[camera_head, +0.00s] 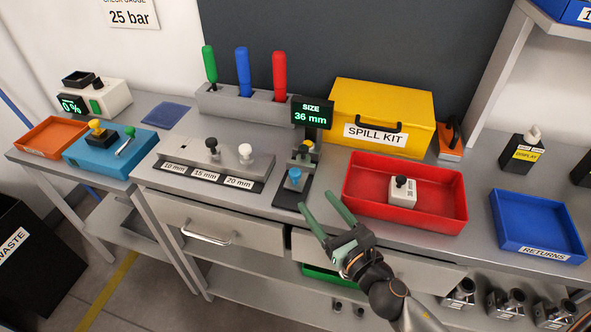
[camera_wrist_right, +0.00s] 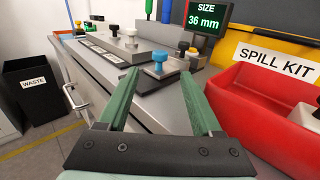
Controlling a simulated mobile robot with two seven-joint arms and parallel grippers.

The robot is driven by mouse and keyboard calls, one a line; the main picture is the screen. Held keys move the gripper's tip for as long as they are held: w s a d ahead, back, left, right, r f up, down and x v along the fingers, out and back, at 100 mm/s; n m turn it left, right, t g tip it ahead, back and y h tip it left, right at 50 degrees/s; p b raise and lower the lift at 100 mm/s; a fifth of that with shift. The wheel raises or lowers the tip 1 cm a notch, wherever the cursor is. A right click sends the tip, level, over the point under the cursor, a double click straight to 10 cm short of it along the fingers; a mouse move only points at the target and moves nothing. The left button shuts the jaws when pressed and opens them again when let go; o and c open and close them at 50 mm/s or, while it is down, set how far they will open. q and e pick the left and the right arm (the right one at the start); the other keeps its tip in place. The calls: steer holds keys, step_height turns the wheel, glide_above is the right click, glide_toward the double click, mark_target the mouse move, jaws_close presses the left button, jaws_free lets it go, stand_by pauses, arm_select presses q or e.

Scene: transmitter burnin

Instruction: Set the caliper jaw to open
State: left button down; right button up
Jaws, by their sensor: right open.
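The caliper (camera_head: 292,186) is a dark stand on the workbench with a blue knob (camera_head: 294,177) at its front and a yellow part behind. Its display (camera_head: 311,114) reads SIZE 36 mm. My right gripper (camera_head: 324,207) is open and empty, in front of the caliper near the bench's front edge. In the right wrist view the blue knob (camera_wrist_right: 160,59) shows beyond and between my open green fingers (camera_wrist_right: 157,95), apart from them. I cannot tell the jaw's exact position. My left gripper is not in view.
A gauge block holder (camera_head: 208,172) labelled 10, 15 and 20 mm lies left of the caliper. A red tray (camera_head: 446,216) with a white block (camera_head: 402,192) lies right. A yellow spill kit box (camera_head: 381,112) stands behind. A blue returns tray (camera_head: 539,225) is far right.

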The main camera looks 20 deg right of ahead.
mark_target(298, 178)
steer(key=w, duration=0.3)
steer(key=w+a+p, duration=0.1)
steer(key=w, duration=0.3)
steer(key=w+a, duration=0.1)
steer(key=w, duration=0.2)
steer(key=shift+w, duration=0.4)
steer(key=shift+c, duration=0.2)
jaws_close()
steer(key=shift+s+a, duration=0.1)
stand_by(0.6)
